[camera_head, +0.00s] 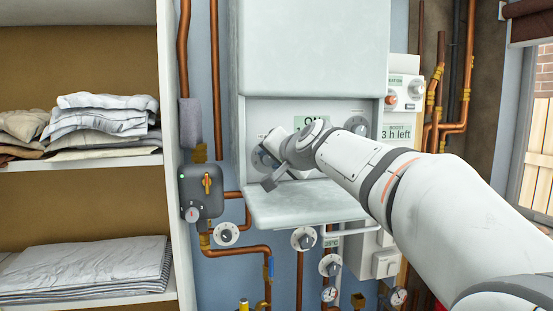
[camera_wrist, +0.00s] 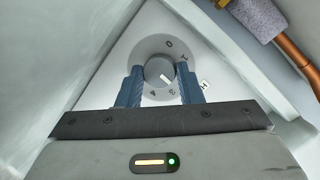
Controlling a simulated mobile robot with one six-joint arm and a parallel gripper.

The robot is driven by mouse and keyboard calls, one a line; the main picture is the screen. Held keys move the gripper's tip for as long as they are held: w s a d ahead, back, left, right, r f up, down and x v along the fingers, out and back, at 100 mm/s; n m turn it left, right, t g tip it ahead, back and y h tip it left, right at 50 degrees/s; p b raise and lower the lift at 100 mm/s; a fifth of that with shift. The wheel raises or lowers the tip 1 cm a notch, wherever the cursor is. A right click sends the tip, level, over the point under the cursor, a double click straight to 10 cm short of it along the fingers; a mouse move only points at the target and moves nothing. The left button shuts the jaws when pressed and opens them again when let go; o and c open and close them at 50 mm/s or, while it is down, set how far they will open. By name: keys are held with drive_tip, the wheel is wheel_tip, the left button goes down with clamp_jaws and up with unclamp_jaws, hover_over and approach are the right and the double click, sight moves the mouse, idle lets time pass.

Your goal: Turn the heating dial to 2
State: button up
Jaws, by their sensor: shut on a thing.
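The heating dial (camera_wrist: 159,71) is a round grey knob on a pale ring marked with O and figures. My gripper (camera_wrist: 159,74) has one blue finger on each side of the knob and is shut on it. A white pointer mark on the knob faces the lower right. The figure O is above, another figure is at the upper right, and more are below; the right finger covers part of the ring, so I cannot tell which figure the pointer meets. In the head view the dial (camera_head: 262,158) sits in the recess of a pale cabinet, partly hidden by my wrist.
A pale shelf (camera_head: 305,205) juts out below the recess. A grey switch box (camera_head: 200,190) with an orange handle, copper pipes (camera_head: 240,250) and several valve dials surround it. A linen shelf (camera_head: 80,165) stands left.

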drive_tip(key=shift+a+r+n+h+p, duration=0.15)
drive_tip(key=shift+n+h+p, duration=0.55)
drive_tip(key=shift+n+p, duration=0.4)
drive_tip(key=shift+f+n, duration=0.2)
drive_tip(key=shift+n, duration=0.4)
drive_tip(key=o, duration=1)
drive_tip(key=shift+c, duration=0.2)
drive_tip(key=shift+r, duration=0.1)
drive_tip(key=shift+s, duration=0.1)
drive_tip(key=b+v, duration=0.2)
drive_tip(key=v, duration=0.5)
drive_tip(key=shift+s+r, duration=0.1)
drive_tip(key=shift+s, duration=0.3)
